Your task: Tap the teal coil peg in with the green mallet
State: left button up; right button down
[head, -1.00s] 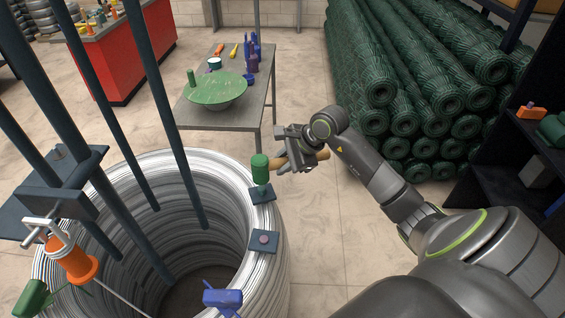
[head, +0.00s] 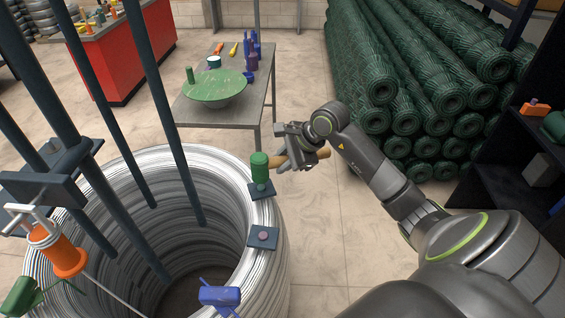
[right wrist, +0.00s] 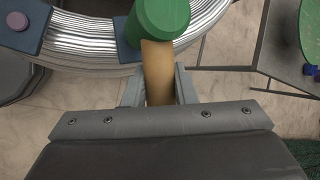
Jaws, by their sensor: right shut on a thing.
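The green mallet has a green cylinder head (head: 259,166) and a wooden handle (right wrist: 158,72). My right gripper (head: 290,158) is shut on the handle, and it also shows in the right wrist view (right wrist: 158,92). The mallet head is upright over a dark blue plate (head: 254,192) on the rim of the big wire coil (head: 205,165). A small peg stub shows on that plate just under the head; its colour is hard to tell, and the head hides most of it. I cannot tell whether head and peg touch. My left gripper is not in view.
A second plate (head: 272,243) with a mauve peg (head: 263,236) sits nearer on the rim, beside a blue clamp (head: 220,296). Dark upright posts (head: 180,150) stand in the coil. A grey table (head: 215,115) is behind; rolled green mesh (head: 430,100) is at right.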

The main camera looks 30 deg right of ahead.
jog(key=shift+r, duration=0.1)
jog(key=shift+r+p, duration=0.95)
jog(key=shift+r, duration=1.45)
